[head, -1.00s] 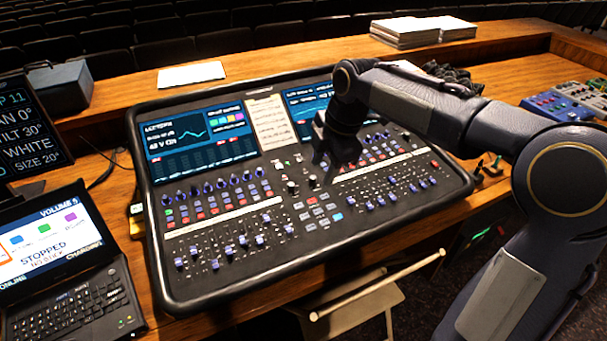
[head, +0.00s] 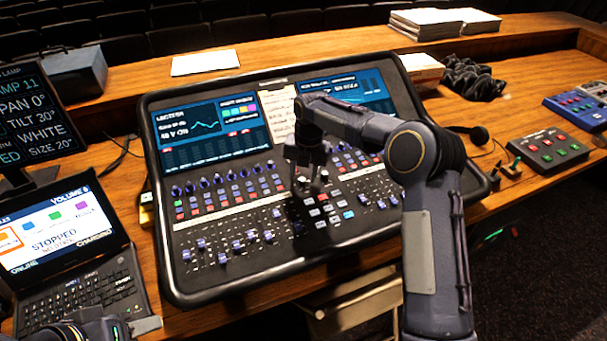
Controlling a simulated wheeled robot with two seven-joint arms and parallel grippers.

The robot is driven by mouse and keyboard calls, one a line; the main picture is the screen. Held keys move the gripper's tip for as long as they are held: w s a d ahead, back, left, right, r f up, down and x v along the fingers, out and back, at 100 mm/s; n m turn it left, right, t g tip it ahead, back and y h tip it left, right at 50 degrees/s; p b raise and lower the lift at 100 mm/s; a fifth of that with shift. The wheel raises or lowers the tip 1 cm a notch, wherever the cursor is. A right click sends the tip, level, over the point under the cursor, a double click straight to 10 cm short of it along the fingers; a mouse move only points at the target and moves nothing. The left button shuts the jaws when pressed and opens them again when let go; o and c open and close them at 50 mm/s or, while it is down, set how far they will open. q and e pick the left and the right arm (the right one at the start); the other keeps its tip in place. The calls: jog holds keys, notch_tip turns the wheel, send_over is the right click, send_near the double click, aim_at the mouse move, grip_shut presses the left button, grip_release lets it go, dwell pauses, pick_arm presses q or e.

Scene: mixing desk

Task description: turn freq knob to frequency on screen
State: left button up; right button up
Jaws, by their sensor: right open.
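The mixing console (head: 158,262) lies tilted on the wooden desk. Its left screen (head: 212,128) shows a curve and text. Its right screen (head: 352,88) is partly covered by my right arm, and its text is too small to read. My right gripper (head: 307,184) is open and points down over the middle of the console, close to small light-topped knobs (head: 324,176). I cannot read which knob is the freq knob, nor tell whether the fingers touch one. My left gripper (head: 125,328) shows only in part at the bottom left edge, by the laptop.
A laptop (head: 75,285) and a lamp display (head: 38,118) stand at the left. A paper sheet (head: 205,62) and a stack of papers (head: 440,22) lie on the back ledge. A button box (head: 548,148) and a blue device (head: 578,112) sit at the right.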

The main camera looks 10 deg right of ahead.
jog(key=shift+f, duration=0.7)
grip_shut()
jog(key=shift+m, duration=0.3)
